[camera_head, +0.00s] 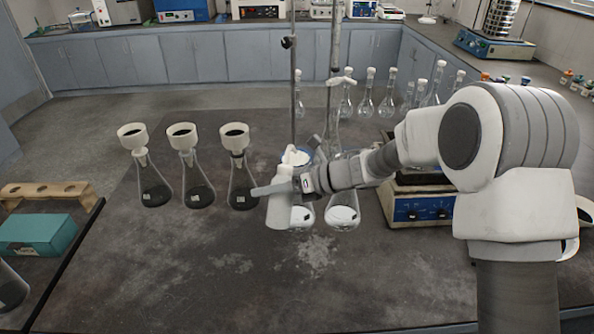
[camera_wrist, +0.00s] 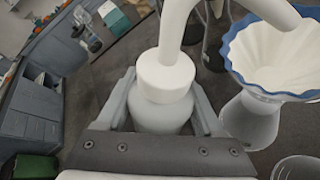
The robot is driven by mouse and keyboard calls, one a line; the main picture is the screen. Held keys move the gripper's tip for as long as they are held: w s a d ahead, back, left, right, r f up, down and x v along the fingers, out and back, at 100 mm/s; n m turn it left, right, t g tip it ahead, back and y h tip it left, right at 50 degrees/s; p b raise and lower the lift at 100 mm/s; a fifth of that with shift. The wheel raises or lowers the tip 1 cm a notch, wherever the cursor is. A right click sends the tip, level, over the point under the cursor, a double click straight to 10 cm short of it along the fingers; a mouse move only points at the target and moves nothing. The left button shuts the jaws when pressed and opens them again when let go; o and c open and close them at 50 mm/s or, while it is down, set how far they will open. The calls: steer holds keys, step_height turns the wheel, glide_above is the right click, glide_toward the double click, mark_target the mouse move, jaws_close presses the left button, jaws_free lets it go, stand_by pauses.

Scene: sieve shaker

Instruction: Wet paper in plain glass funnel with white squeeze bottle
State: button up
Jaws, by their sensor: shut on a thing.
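My gripper (camera_head: 288,186) is shut around the body of the white squeeze bottle (camera_head: 279,213), held upright above the dark bench. In the wrist view the bottle (camera_wrist: 165,78) stands between the fingers, and its curved spout runs out of the top of the picture and back in at upper right. There the spout tip overlaps a funnel lined with white fluted paper (camera_wrist: 268,60). This funnel has a blue rim (camera_wrist: 236,78) and sits above a pale flask. In the head view the bottle and gripper partly hide the funnels behind. I cannot tell whether the paper is wet.
Three flasks with white funnels (camera_head: 182,137) stand to the left. Stand rods (camera_head: 293,75) rise behind my gripper. Several stoppered flasks (camera_head: 367,100) stand farther back, and a blue-fronted device (camera_head: 425,210) is under my arm. A teal box (camera_head: 38,234) is at far left. The front bench is clear.

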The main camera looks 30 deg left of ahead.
step_height(320, 180, up, 4)
steer(key=shift+r+p, duration=0.1)
steer(key=shift+p, duration=0.8)
steer(key=shift+f+n+b, duration=0.2)
steer(key=shift+n+b, duration=0.1)
steer(key=shift+b, duration=0.85)
steer(key=n+t+b, duration=0.1)
steer(key=b, duration=0.4)
steer(key=r+n+t+b, duration=0.1)
steer(key=b, duration=0.4)
steer(key=shift+r+n+t+y+b, duration=0.3)
steer(key=shift+n+b, duration=0.1)
steer(key=shift+r+b, duration=0.3)
steer(key=shift+b, duration=0.2)
